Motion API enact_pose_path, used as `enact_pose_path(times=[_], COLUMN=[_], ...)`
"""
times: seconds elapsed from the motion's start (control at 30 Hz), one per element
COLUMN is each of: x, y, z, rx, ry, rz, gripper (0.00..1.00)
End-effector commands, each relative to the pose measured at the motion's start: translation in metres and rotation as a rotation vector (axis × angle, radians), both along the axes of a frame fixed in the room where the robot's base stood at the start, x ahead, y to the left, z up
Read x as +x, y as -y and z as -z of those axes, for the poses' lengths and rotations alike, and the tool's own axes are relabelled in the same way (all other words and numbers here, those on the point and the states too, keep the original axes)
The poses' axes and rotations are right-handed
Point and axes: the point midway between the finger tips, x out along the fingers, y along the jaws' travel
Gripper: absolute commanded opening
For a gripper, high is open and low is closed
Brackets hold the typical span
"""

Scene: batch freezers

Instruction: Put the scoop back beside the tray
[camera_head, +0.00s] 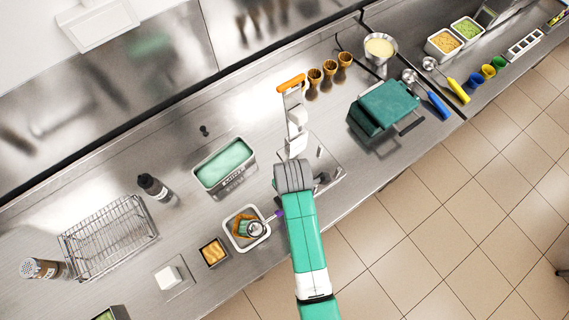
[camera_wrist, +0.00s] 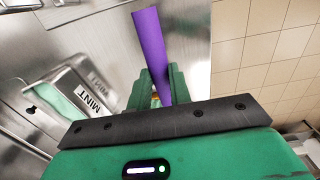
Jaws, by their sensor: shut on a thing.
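The scoop has a purple handle (camera_wrist: 150,45) and a round metal head (camera_head: 257,229). My gripper (camera_wrist: 163,88) is shut on the handle, which stands between its green fingers in the wrist view. In the head view my arm hides the fingers, and only a bit of purple handle shows at its left side. The scoop's head appears over a small white tray (camera_head: 233,241) with brown and green contents; I cannot tell whether it touches them. A steel tub of mint (camera_head: 224,165) stands up-left of the tray and also shows in the wrist view (camera_wrist: 92,92).
A small orange-filled dish (camera_head: 213,252) is left of the white tray. A wire basket (camera_head: 108,238) and dark bottle (camera_head: 153,187) stand farther left. A green-lidded box (camera_head: 383,107), cones (camera_head: 329,68) and blue-handled scoop (camera_head: 428,94) are at right. The counter's front edge is close.

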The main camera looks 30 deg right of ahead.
Motion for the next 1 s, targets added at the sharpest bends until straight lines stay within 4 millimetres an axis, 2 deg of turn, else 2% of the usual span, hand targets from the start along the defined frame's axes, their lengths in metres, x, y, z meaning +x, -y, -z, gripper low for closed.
enact_pose_path(times=[0.03,0.1,0.23,0.37,0.6,1.0], x=[0.015,0.031,0.046,0.048,0.047,0.047], y=[0.004,0.008,0.012,0.013,0.012,0.013], z=[0.000,0.002,0.004,0.006,0.038,0.045], rx=[0.001,0.001,0.000,0.000,0.001,0.000], ry=[0.001,0.002,0.000,0.000,-0.002,0.001], rz=[0.001,0.000,-0.001,-0.001,0.000,0.000], gripper=[0.00,0.00,0.00,0.00,0.00,0.00])
